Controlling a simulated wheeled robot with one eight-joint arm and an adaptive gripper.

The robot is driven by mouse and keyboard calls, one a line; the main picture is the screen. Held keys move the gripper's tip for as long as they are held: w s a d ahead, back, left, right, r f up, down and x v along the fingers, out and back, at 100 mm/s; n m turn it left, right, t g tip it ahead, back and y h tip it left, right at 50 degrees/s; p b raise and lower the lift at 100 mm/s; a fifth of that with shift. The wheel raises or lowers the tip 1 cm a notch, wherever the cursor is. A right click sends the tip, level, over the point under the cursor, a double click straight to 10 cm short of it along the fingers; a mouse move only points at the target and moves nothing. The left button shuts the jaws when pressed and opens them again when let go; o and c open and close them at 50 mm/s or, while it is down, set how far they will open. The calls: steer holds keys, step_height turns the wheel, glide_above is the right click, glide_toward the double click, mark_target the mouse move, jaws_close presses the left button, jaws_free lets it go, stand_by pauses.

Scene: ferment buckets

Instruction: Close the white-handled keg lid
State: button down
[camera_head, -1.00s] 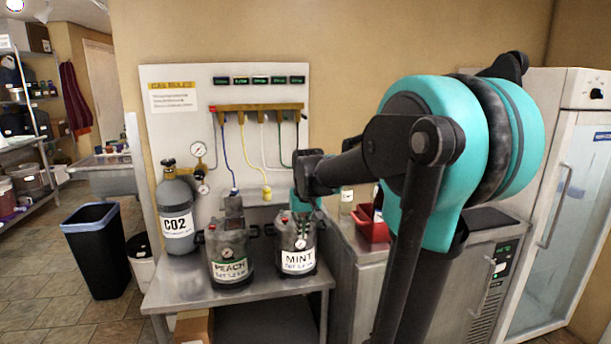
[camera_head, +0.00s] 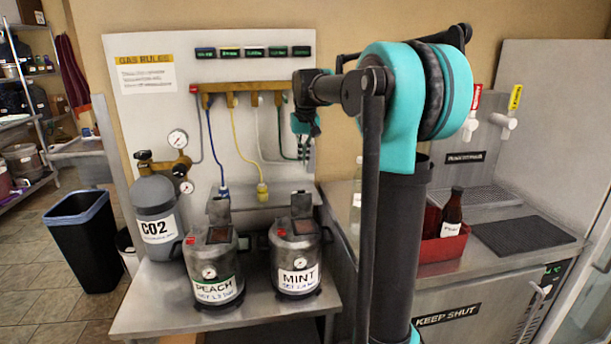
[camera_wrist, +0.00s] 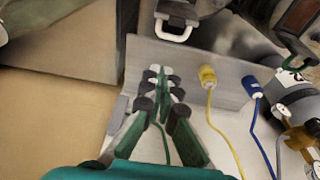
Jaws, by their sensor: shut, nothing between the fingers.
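The MINT keg (camera_head: 298,268) stands on the steel table with its lid (camera_head: 301,205) raised at the back. In the wrist view a white U-shaped handle (camera_wrist: 174,32) is at the upper middle, on what appears to be the MINT keg's lid. The PEACH keg (camera_head: 212,275) stands to its left, its lid (camera_head: 218,211) also raised. My gripper (camera_head: 308,128) is above and behind the MINT keg, near the wall panel. In the wrist view my gripper (camera_wrist: 163,80) is shut and empty, apart from the white handle.
A CO2 cylinder (camera_head: 158,215) stands left of the kegs. Blue (camera_head: 222,188) and yellow (camera_head: 262,190) hose connectors hang behind them. A red bin (camera_head: 442,245) with a bottle sits on the counter at right. The steel table (camera_head: 165,312) has bare room at its front left.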

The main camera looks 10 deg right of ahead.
mark_target(301, 202)
steer(key=x, duration=0.3)
steer(key=s+x, duration=0.1)
steer(key=x, duration=0.2)
steer(key=s+x, duration=0.1)
steer(key=x, duration=0.2)
steer(key=shift+f, duration=0.2)
steer(key=shift+s+r, duration=0.1)
steer(key=shift+s, duration=0.85)
steer(key=shift+s, duration=0.15)
steer(key=shift+s+t, duration=0.2)
steer(key=shift+t, duration=0.2)
